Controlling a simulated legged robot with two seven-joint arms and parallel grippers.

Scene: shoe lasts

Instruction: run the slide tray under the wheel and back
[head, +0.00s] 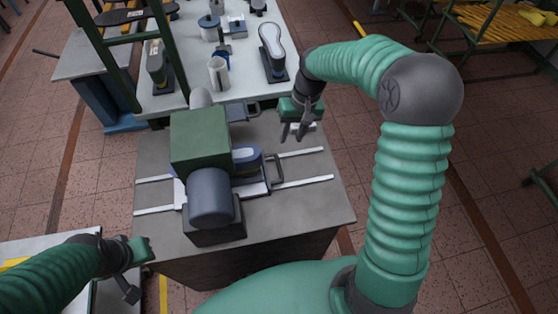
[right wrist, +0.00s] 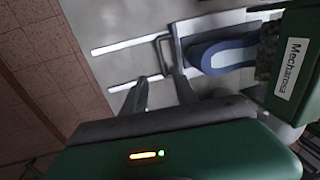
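The slide tray (head: 254,188) sits on two pale rails at the right side of the green machine, with its U-shaped handle (head: 279,170) pointing right. A blue-and-grey shoe last (head: 247,155) lies on the tray, partly hidden by the machine; the last also shows in the right wrist view (right wrist: 222,55). I cannot clearly make out the wheel under the green housing (head: 200,137). My right gripper (head: 293,132) is open and empty, above and behind the handle. In the right wrist view the handle (right wrist: 160,42) lies beyond its parted fingers. My left gripper (head: 134,270) hangs at lower left, away from the machine; its fingers are unclear.
The rails (head: 305,183) run across the grey bench (head: 312,222), whose right part is clear. A white table (head: 190,95) behind holds several lasts and tools. A green frame (head: 105,60) stands at back left. A rack with yellow items (head: 500,22) is at far right.

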